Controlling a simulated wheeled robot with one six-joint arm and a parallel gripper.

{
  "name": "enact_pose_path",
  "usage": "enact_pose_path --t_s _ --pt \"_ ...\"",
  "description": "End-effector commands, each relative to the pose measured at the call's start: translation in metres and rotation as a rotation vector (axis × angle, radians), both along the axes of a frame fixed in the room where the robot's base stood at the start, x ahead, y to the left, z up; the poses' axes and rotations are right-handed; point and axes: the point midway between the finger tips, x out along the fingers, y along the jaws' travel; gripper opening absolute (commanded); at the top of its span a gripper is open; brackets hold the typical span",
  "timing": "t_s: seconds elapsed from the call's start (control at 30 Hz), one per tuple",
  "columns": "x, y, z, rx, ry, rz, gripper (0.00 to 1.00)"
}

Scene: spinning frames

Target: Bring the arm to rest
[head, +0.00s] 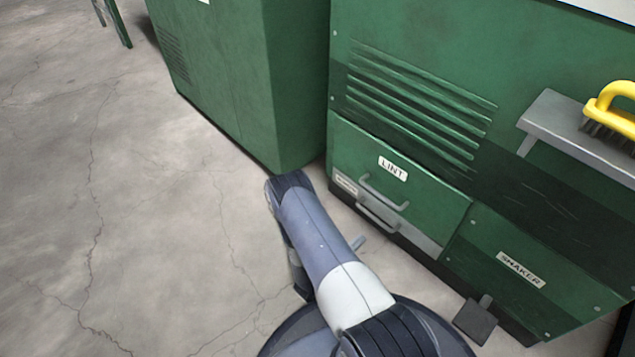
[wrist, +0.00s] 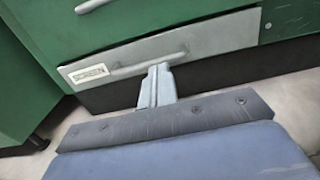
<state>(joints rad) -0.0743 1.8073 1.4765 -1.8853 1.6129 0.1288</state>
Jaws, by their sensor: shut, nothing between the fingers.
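My arm reaches out over the floor in the head view, and part of it hides the rest of the wrist. My gripper (wrist: 160,68) shows in the wrist view with its two fingers pressed together and nothing between them. Its tips also show in the head view (head: 360,242), poking out on the right of my arm. In the wrist view the fingertips overlap the lower edge of a grey drawer front labelled SCREEN (wrist: 215,40), just below its bar handle (wrist: 130,68). I cannot tell whether they touch.
A green machine has a LINT drawer (head: 350,147) and a SHAKER panel (head: 552,296), with a pedal (head: 476,322) below. A grey shelf (head: 548,112) holds a yellow-handled brush (head: 606,102). A green cabinet (head: 235,80) stands left. The cracked floor (head: 130,200) is clear farther left.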

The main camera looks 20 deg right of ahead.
Motion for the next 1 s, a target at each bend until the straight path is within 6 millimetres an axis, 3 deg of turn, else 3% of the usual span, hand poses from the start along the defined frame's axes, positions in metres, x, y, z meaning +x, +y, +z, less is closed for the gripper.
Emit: enact_pose_path --t_s 0.27,0.47,1.0 --pt "0.0 -0.001 0.0 0.0 0.0 -0.001 0.0" --pt "0.004 -0.012 -0.002 0.0 0.0 -0.004 0.0" --pt "0.034 -0.088 -0.003 0.0 -0.002 -0.006 0.0"
